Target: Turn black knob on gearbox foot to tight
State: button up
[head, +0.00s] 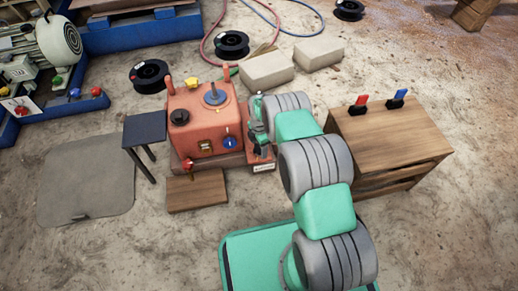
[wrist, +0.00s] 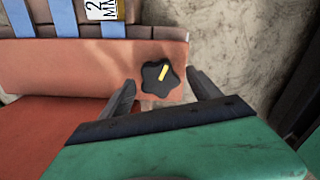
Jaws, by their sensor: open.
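The black knob (wrist: 157,77) is star-shaped, with a yellow bar slanting up to the right, on a reddish foot (wrist: 70,70) in the wrist view. My gripper (wrist: 161,79) is open, its two dark fingers on either side of the knob, with gaps visible; I cannot tell how deep they reach. In the head view the red gearbox (head: 208,120) stands in the middle, and my gripper (head: 262,150) is at its right side. The foot knob is not discernible there, by my gripper. No tight marking is legible.
Other gearbox controls include a black knob (head: 180,117), a blue dial (head: 229,143) and a red knob (head: 187,164). A wooden cabinet (head: 390,145) stands right, a small dark table (head: 145,130) left. A wooden board (head: 197,190) lies in front. Pale blocks (head: 267,70) lie behind.

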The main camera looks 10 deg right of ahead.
jog(key=shift+c, duration=0.2)
jog(key=c, duration=1.3)
jog(key=shift+m, duration=0.3)
jog(key=m+b, duration=0.2)
jog(key=m, duration=0.2)
jog(key=shift+f, duration=0.1)
jog(key=m+b, duration=0.2)
jog(key=m, duration=0.3)
jog(key=shift+w+m, duration=0.1)
jog(key=shift+m, duration=0.2)
jog(key=m+b, duration=0.1)
jog(key=m, duration=0.3)
jog(key=shift+d+m, duration=0.1)
jog(key=shift+m, duration=0.2)
jog(key=m, duration=0.4)
jog(key=shift+m, duration=0.4)
